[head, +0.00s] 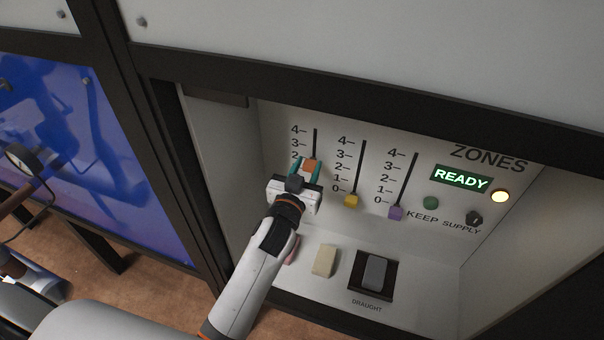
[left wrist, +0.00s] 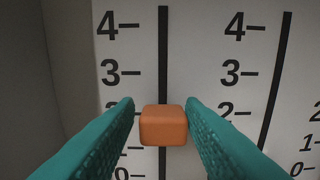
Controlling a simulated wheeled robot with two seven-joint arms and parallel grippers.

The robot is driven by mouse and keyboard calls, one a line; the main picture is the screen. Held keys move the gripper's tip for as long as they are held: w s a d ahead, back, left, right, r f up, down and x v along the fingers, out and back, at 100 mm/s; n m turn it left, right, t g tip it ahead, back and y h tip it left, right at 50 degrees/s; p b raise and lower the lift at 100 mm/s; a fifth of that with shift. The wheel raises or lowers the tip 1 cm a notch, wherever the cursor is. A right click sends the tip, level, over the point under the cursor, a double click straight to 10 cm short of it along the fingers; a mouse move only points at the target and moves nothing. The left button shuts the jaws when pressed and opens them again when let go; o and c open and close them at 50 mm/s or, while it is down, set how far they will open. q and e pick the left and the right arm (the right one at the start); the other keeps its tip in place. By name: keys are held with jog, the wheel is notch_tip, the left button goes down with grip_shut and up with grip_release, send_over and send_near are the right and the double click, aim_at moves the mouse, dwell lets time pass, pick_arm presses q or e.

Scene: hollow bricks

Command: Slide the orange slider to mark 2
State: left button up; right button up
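The orange slider (head: 309,166) sits on the leftmost vertical slot of the panel, with marks 0 to 4 beside it. In the left wrist view the orange slider (left wrist: 163,126) appears a little below the 2 line, well below 3; the finger hides part of the lower marks. My left gripper (head: 307,170) is at the slider, one teal finger on each side. In the left wrist view the left gripper (left wrist: 160,112) shows a thin gap at the slider's left side, while the right finger is very close or touching. My right gripper is not in view.
To the right are a yellow slider (head: 351,201) and a purple slider (head: 396,213), both near 0. A grey DRAUGHT switch (head: 375,273) is below. Dark frame bars (head: 350,97) border the recess.

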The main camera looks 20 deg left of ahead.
pick_arm(q)
jog(key=shift+o, duration=1.2)
jog(key=shift+a, duration=0.1)
jog(key=shift+f, duration=0.1)
jog(key=shift+s, duration=0.2)
jog(key=s+b, duration=0.3)
jog(key=s, duration=0.9)
jog(key=shift+a, duration=0.25)
